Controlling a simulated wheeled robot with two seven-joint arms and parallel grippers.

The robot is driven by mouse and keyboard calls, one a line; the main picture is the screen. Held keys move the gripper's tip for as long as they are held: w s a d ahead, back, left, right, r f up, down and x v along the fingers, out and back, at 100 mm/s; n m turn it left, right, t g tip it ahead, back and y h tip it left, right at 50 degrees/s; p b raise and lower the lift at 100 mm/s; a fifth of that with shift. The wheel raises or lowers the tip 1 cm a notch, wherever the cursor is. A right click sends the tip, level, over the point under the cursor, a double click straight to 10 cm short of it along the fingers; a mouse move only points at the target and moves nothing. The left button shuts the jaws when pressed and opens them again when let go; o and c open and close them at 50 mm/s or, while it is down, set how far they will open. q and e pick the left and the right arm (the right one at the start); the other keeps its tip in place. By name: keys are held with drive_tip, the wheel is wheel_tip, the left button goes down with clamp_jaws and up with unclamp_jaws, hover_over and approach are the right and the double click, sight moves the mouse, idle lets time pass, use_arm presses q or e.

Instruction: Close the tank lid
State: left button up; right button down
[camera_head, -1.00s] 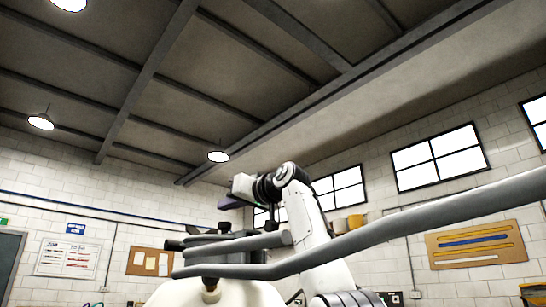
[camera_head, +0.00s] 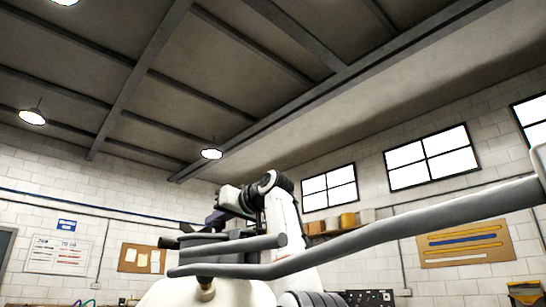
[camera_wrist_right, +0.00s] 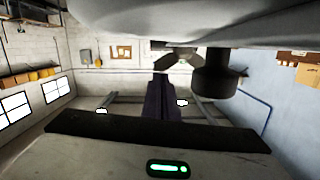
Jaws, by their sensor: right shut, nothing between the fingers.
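The white rounded tank (camera_head: 190,294) shows at the bottom of the head view, cut off by the frame edge. A small dark-topped knob or fitting (camera_head: 206,288) stands on it. I cannot tell which part is the lid or how far it is open. My right gripper (camera_head: 213,222) is beyond the tank and the grey bars, its dark fingers partly hidden. In the right wrist view its dark, shut fingers (camera_wrist_right: 161,90) hold nothing, close to a pale rounded surface (camera_wrist_right: 200,14) across the top. A black cylindrical part (camera_wrist_right: 216,78) is right of the fingers. My left gripper is not seen.
Grey handlebars (camera_head: 370,236) of the striper cross the head view from the right edge to above the tank. Dark parts (camera_head: 205,244) sit beside the bars. Far behind are a shelf with bins (camera_head: 348,221), boards and windows on the wall.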

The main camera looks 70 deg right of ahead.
drive_tip(key=shift+s, duration=0.1)
idle(0.3)
drive_tip(key=shift+s+a+b, duration=0.2)
drive_tip(key=shift+s+b, duration=0.15)
drive_tip(key=shift+b, duration=0.1)
drive_tip(key=b+v, duration=0.3)
drive_tip(key=v, duration=0.5)
drive_tip(key=shift+s+a, duration=0.1)
drive_tip(key=shift+s, duration=0.15)
drive_tip(key=shift+s+a+r, duration=0.15)
drive_tip(key=shift+s, duration=0.25)
